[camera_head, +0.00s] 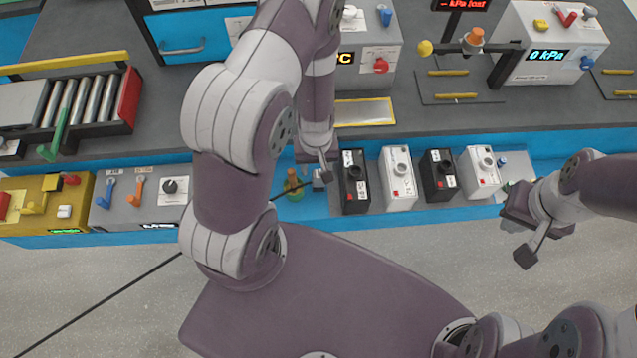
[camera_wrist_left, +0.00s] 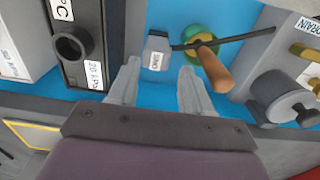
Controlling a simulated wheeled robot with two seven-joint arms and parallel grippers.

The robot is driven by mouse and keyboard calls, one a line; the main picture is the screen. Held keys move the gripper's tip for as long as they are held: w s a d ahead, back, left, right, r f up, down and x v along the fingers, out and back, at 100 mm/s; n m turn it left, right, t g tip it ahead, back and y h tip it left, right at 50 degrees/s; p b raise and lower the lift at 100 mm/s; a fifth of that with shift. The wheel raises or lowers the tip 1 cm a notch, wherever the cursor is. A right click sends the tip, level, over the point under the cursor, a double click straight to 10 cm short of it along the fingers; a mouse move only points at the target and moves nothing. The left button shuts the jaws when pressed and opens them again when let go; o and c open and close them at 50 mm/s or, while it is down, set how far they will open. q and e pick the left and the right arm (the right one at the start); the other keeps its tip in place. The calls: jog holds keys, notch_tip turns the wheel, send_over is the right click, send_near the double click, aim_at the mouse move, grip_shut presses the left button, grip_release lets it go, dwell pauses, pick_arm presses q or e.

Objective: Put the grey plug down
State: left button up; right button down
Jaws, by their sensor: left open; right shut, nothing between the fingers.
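The grey plug (camera_wrist_left: 157,52) is a small grey block with a white label. It stands on the blue surface just beyond the fingertips of my left gripper (camera_wrist_left: 157,76), which is open with one finger on either side of the gap. In the head view the plug (camera_head: 318,181) shows small below my left gripper (camera_head: 318,166), partly hidden by it. Whether a finger touches the plug I cannot tell. My right gripper (camera_head: 526,248) is shut and empty, off to the right in front of the bench.
A black box with a round port (camera_head: 354,185) stands right of the plug, then white and black boxes in a row. A green round object with a brown handle (camera_head: 293,186) stands close left. A grey lever panel (camera_head: 140,203) is further left. A thin dark rod or cable crosses there.

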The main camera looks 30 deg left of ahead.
aim_at(318, 177)
pick_arm(q)
jog(key=f, duration=0.2)
jog(key=f+b, duration=0.1)
jog(key=f, duration=0.3)
jog(key=shift+d+b, duration=0.3)
jog(key=shift+d, duration=0.1)
jog(key=shift+a+f, duration=0.15)
jog(key=shift+a, duration=0.05)
jog(key=shift+c, duration=0.3)
